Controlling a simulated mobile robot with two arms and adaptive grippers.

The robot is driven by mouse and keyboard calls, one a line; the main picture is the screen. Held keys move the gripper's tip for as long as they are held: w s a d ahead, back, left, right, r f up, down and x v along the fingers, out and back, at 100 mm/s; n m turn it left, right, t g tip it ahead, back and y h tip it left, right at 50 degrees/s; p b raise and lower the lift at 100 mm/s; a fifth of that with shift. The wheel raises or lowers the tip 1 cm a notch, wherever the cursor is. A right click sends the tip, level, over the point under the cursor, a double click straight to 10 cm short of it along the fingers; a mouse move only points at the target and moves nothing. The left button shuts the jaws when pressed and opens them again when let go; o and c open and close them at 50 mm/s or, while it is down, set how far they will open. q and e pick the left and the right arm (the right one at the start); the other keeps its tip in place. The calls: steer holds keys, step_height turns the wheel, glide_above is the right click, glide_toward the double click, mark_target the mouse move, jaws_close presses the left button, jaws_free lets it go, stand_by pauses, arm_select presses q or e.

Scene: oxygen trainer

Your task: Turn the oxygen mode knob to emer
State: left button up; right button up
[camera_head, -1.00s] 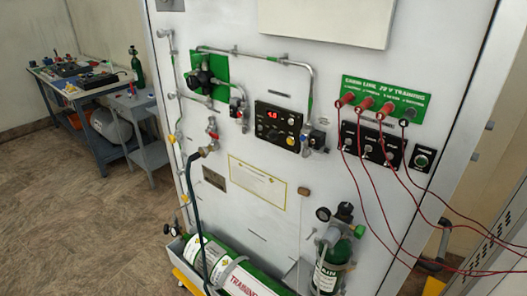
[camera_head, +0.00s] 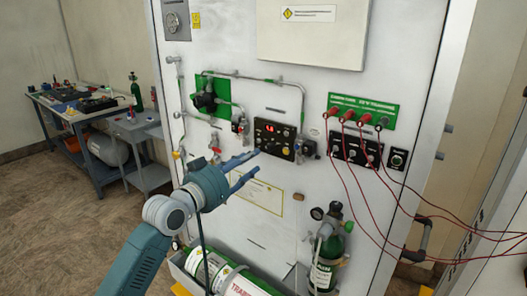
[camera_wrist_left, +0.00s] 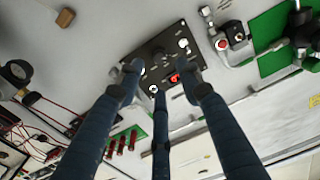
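The black control panel (camera_head: 275,139) with a red lit display (camera_head: 270,128) and several small knobs is fixed to the white training board. Which knob is the oxygen mode knob cannot be read. My left gripper (camera_head: 256,162) is just in front of and below the panel, its fingers apart and empty, pointing at the board. In the left wrist view the panel (camera_wrist_left: 158,50) appears turned over beyond the three spread fingers (camera_wrist_left: 160,72), which hide parts of it. No finger is clearly seen touching a knob. My right gripper is not in view.
Pipes and valves (camera_head: 212,94) lie left of the panel. Red cables hang from the green socket plate (camera_head: 362,111) on the right. A small oxygen cylinder (camera_head: 329,250) and a large one (camera_head: 215,268) are below. A workbench (camera_head: 75,112) stands at the left.

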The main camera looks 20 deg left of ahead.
mark_target(268, 149)
arm_select(q)
steer(key=p+x, duration=0.1)
steer(key=x, duration=0.6)
steer(key=shift+p, duration=0.3)
steer(key=shift+w+d, duration=0.15)
steer(key=shift+w, duration=0.2)
steer(key=shift+c, duration=0.5)
jaws_close()
